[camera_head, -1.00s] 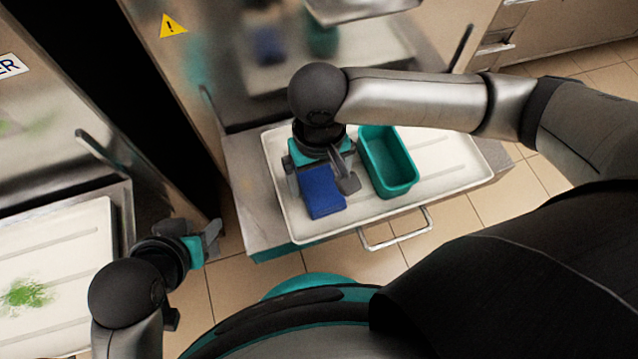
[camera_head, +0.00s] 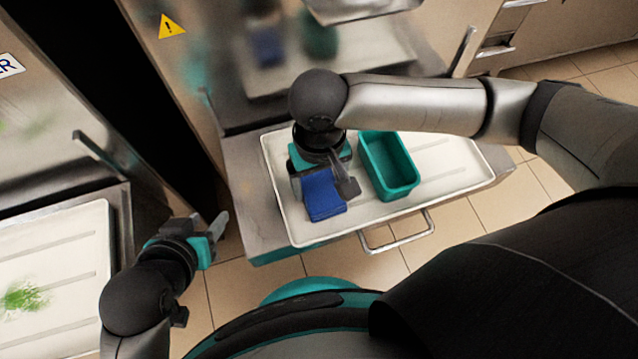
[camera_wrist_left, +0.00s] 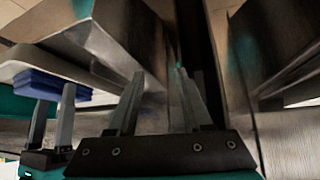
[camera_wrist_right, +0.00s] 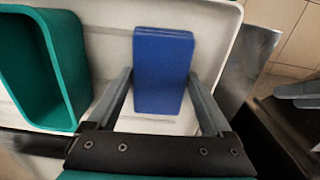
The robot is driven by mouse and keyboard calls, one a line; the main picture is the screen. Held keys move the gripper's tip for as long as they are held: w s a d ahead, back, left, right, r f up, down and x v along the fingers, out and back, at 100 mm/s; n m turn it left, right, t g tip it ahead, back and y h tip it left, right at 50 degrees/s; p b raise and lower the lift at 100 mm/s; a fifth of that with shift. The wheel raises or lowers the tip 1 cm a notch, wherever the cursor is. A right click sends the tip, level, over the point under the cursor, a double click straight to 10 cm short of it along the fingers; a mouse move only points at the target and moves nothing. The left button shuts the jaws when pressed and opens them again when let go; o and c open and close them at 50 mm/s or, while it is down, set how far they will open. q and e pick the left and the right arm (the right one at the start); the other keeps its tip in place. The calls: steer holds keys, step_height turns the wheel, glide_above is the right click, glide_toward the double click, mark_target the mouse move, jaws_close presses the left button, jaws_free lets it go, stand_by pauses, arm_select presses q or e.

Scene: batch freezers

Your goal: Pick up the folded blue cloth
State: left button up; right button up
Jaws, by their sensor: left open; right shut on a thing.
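The folded blue cloth (camera_head: 324,196) is a flat, thick block at the left part of the white tray. My right gripper (camera_head: 322,184) points down over it, with one finger at each side of the cloth, and is shut on it. In the right wrist view the cloth (camera_wrist_right: 162,65) lies between the two fingers (camera_wrist_right: 165,85). Whether it is clear of the tray cannot be told. My left gripper (camera_head: 208,226) is open and empty, left of the tray; its fingers also show in the left wrist view (camera_wrist_left: 160,88), with the cloth (camera_wrist_left: 50,86) beyond at left.
A teal bin (camera_head: 388,165) stands on the white tray (camera_head: 450,165), right of the cloth. The tray rests on a metal shelf (camera_head: 240,170) with a handle (camera_head: 397,233). Another tray (camera_head: 60,262) with green residue lies at left. Metal freezer fronts (camera_head: 200,80) rise behind.

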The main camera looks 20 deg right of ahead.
mark_target(319, 185)
steer(key=c, duration=0.3)
arm_select(q)
steer(key=shift+s, duration=0.1)
arm_select(e)
steer(key=shift+r, duration=0.1)
steer(key=shift+c, duration=0.2)
steer(key=shift+r+p, duration=0.5)
steer(key=shift+r, duration=0.15)
arm_select(q)
steer(key=s+a+g+y+p, duration=0.1)
steer(key=s+a+g+y, duration=0.1)
steer(key=s+a+g, duration=0.15)
arm_select(e)
steer(key=shift+r, duration=0.85)
arm_select(q)
step_height(319, 185, down, 9)
steer(key=s+g+p, duration=0.1)
steer(key=p, duration=0.3)
steer(key=shift+a+p, duration=0.2)
steer(key=shift+p, duration=0.1)
arm_select(e)
step_height(319, 185, up, 7)
arm_select(q)
steer(key=shift+f, duration=0.1)
